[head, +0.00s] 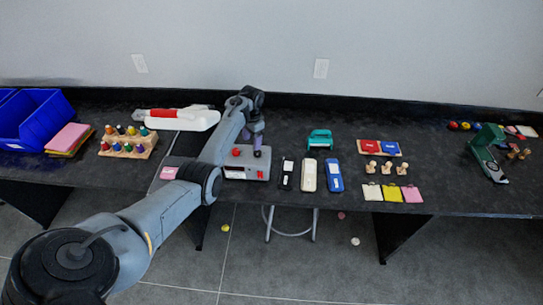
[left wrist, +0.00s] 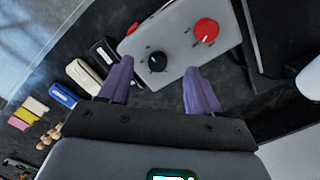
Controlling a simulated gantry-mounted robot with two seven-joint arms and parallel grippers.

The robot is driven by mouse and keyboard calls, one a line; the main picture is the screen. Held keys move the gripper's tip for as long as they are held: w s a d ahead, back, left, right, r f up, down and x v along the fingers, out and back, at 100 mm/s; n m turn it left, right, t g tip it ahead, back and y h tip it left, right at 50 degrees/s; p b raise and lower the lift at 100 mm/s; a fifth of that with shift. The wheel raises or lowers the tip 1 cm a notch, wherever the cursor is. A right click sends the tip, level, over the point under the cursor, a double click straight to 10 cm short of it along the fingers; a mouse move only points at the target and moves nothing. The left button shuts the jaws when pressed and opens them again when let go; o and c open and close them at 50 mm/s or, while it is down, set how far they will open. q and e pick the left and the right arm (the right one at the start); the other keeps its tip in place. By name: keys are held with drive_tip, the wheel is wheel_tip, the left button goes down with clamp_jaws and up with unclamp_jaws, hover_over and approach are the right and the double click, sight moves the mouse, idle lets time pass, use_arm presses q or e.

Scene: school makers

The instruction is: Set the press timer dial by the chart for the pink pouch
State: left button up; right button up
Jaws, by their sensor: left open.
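The grey timer box (head: 240,173) stands at the middle of the bench with a red knob (head: 236,152) on top. Its black dial (left wrist: 157,61) with marks around it shows in the left wrist view, beside the red knob (left wrist: 206,30). My left gripper (head: 257,140) is open over the box, purple fingers pointing at the dial. In the left wrist view the dial lies between the fingertips (left wrist: 158,68); contact cannot be told. A pink pouch (head: 168,172) lies left of the box, partly behind my arm. I cannot make out a chart. My right gripper is out of view.
A black, a cream (head: 309,174) and a blue case (head: 334,175) stand right of the box. Wooden stamps (head: 387,168) and coloured cards (head: 393,193) lie farther right. A bottle rack (head: 128,142) and blue bins (head: 38,120) are at left.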

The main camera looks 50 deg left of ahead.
sight(258, 152)
use_arm(q)
drive_tip(key=shift+t, duration=0.4)
drive_tip(key=f+b, duration=0.1)
drive_tip(key=f, duration=0.1)
drive_tip(key=w+f+b, duration=0.1)
drive_tip(key=f, duration=0.2)
drive_tip(key=w+f+b, duration=0.1)
drive_tip(key=f, duration=0.2)
drive_tip(key=shift+w+a, duration=0.15)
drive_tip(key=shift+c, duration=0.4)
drive_tip(key=c, duration=1)
